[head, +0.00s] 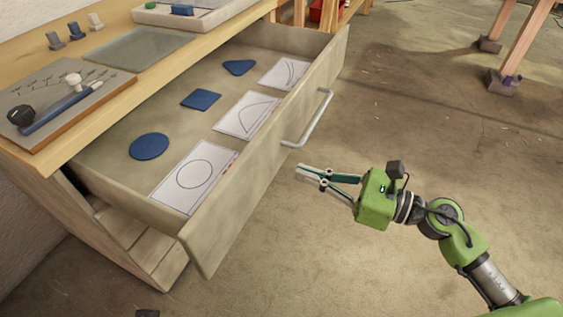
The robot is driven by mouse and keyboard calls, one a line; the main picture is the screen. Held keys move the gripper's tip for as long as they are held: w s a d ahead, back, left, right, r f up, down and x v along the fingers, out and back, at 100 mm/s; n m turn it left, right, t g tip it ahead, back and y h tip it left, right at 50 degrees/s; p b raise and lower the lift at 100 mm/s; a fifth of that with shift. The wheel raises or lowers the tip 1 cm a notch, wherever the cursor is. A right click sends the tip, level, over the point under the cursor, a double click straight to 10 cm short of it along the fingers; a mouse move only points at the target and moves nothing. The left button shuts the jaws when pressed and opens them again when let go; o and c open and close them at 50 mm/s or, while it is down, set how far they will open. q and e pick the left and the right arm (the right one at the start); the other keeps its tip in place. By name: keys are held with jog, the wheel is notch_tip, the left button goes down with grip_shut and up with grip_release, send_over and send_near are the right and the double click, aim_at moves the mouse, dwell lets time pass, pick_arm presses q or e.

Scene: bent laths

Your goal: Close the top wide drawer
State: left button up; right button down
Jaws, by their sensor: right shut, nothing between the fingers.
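The top wide drawer (262,190) is pulled far out from the wooden bench (120,93). Its front carries a grey bar handle (317,122). Inside lie a blue disc (149,146), a blue square (201,100), a blue triangle (239,67) and white cards with drawn outlines (194,176). My right gripper (300,173) is shut and empty. It is in front of the drawer face, a little below the handle in the picture, and appears apart from it. My left gripper is not in view.
On the bench top are a board with tools (70,108), a glass-like plate (137,48), small blocks (75,31) and a pale tray (180,22). Wooden legs on dark feet (503,83) stand at the upper right. The floor (400,120) between is clear.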

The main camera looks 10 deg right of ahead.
aim_at(268, 160)
jog(key=x, duration=0.5)
jog(key=shift+w+a+p, duration=0.25)
jog(key=shift+a+p, duration=0.05)
jog(key=shift+p, duration=0.1)
jog(key=shift+a, duration=0.1)
jog(key=shift+w, duration=0.1)
